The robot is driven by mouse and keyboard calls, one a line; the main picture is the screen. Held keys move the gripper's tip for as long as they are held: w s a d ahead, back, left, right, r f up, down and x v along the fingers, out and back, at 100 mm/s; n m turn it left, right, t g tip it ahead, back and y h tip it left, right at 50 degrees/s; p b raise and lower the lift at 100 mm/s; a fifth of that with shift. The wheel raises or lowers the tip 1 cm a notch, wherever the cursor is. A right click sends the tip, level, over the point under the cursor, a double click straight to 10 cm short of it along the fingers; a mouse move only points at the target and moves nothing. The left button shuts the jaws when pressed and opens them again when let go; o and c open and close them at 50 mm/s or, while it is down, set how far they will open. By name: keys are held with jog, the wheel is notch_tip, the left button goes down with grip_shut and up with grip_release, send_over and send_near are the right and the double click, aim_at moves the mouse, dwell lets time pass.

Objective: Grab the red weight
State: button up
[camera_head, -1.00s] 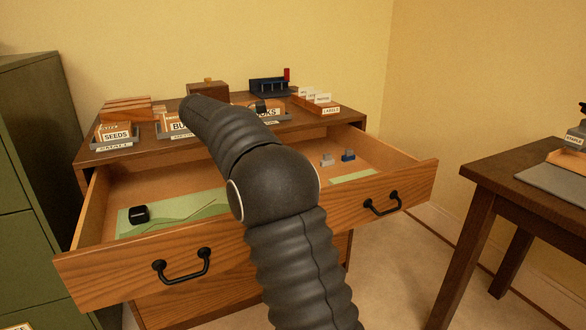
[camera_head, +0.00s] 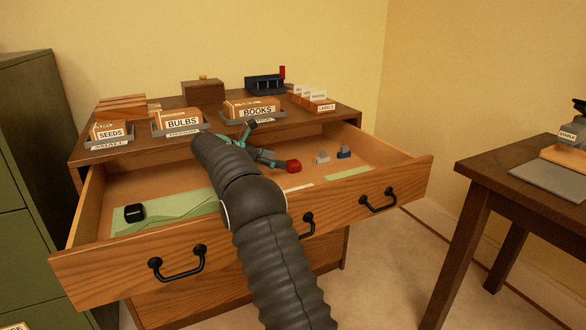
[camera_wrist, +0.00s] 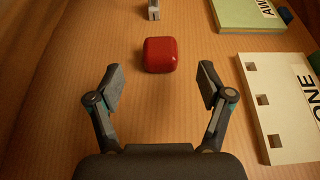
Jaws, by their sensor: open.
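The red weight (camera_head: 293,166) lies on the floor of the open drawer, near its middle. In the wrist view the red weight (camera_wrist: 160,55) is a rounded red block, just beyond the fingertips and centred between them. My gripper (camera_wrist: 161,85) is open and empty, with one finger on each side of the space in front of the weight. In the head view my gripper (camera_head: 262,145) shows partly behind my arm, to the left of the weight. The fingers are apart from the weight.
The drawer (camera_head: 100,262) also holds a grey block (camera_head: 322,157), a blue block (camera_head: 344,152), a black object (camera_head: 134,213) and green sheets. A white punched card (camera_wrist: 275,105) and a green book (camera_wrist: 245,14) lie right of the fingers. Labelled boxes stand on the desk top.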

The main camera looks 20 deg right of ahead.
aim_at(292, 161)
jog(key=shift+x, duration=3.35)
jog(key=shift+r, duration=0.1)
grip_shut()
